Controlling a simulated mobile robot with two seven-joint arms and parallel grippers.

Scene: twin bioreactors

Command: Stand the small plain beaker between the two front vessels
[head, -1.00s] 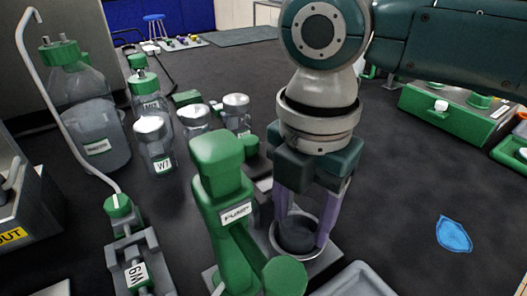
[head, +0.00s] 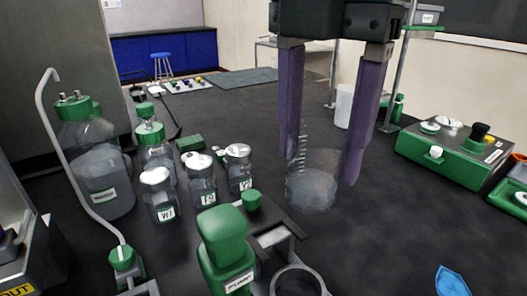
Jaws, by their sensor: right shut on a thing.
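My right gripper (head: 319,168), with two long purple fingers pointing down, is shut on a clear glass beaker (head: 313,190) with graduation marks on its side. The beaker is upright between the fingers and appears to hang above the dark bench, beyond the ring stand. Small capped bottles with white labels, one marked W1 (head: 159,196), another (head: 202,182) and a third (head: 239,168), stand in a cluster to its left. I cannot tell which are the two front vessels. My left gripper is out of view.
A green pump (head: 222,240) and an empty metal ring holder (head: 275,281) are in front. Large green-capped bottles (head: 107,188) stand at the left. A white container (head: 344,104) is behind the right finger. A green box (head: 455,150) stands at the right. Bench between is clear.

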